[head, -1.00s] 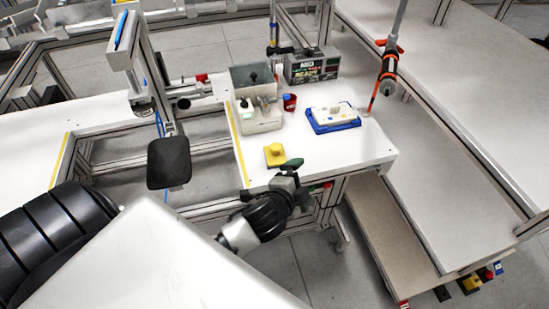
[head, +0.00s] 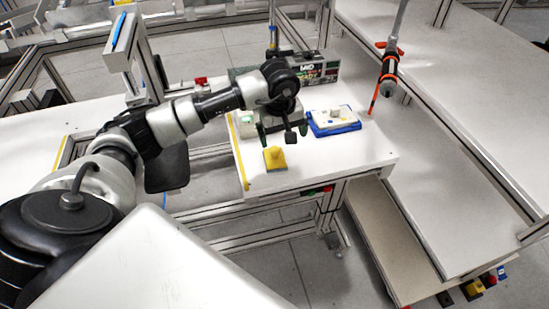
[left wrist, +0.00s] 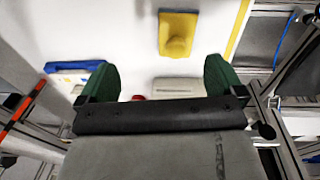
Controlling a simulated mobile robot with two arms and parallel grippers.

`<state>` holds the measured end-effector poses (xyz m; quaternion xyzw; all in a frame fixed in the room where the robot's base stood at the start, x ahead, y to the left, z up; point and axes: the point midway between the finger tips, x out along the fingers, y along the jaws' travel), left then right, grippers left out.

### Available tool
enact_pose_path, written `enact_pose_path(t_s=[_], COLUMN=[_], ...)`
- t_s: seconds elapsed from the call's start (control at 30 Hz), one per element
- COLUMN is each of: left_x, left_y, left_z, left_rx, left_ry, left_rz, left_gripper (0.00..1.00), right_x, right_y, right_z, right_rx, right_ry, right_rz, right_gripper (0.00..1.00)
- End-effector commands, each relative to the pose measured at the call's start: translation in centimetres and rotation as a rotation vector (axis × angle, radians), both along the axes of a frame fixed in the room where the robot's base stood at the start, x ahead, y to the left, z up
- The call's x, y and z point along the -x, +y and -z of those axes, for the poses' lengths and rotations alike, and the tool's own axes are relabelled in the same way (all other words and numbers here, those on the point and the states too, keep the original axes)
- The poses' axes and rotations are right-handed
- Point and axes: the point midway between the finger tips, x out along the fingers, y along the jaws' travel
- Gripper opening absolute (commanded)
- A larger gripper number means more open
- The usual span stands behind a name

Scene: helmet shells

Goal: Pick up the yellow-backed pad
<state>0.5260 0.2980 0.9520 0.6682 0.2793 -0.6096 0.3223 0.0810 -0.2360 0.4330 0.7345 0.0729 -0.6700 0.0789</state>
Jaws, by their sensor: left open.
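The yellow-backed pad (head: 275,159) lies on the white table near its front left edge, with a raised yellow knob on top. In the left wrist view the yellow pad (left wrist: 178,40) is beyond the fingertips, a little right of centre. My left gripper (head: 283,130) is open and empty above the table, just behind the pad in the head view. Its two green fingers (left wrist: 161,78) are spread wide in the left wrist view, apart from the pad. My right gripper is not in view.
A blue tray (head: 317,131) with a white part lies right of the pad. A display box (head: 322,68) stands at the back, and my arm partly hides the bins there. An orange-handled tool (head: 388,70) hangs at the right. The table's front right is clear.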

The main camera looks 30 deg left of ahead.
Motion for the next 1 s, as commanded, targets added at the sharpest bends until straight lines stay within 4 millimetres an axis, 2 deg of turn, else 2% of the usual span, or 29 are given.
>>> enact_pose_path(t_s=[0.03, 0.07, 0.2, 0.4, 0.63, 0.83, 1.0], left_x=[-0.1, -0.1, -0.1, -0.3, -0.2, -0.2, -0.3], left_y=[1.3, 1.8, 2.8, 2.9, 2.7, 2.6, 2.7], left_z=[-0.4, -0.5, 0.8, 3.8, 5.6, 8.7, 9.9], left_rx=[-0.056, -0.079, -0.118, -0.115, -0.112, -0.111, -0.112], left_ry=[0.009, 0.014, 0.029, 0.027, 0.028, 0.027, 0.024], left_rz=[0.005, 0.006, 0.010, 0.010, 0.011, 0.008, 0.010], left_gripper=[0.97, 0.97, 0.97, 0.97, 0.97, 0.97, 0.97], right_x=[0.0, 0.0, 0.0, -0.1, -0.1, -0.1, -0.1], right_y=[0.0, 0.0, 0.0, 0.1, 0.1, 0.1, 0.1], right_z=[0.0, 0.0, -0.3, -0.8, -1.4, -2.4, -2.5], right_rx=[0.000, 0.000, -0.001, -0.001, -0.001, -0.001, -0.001], right_ry=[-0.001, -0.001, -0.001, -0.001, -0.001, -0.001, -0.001], right_rz=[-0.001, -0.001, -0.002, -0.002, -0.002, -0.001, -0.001], right_gripper=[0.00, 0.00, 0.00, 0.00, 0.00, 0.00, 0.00])
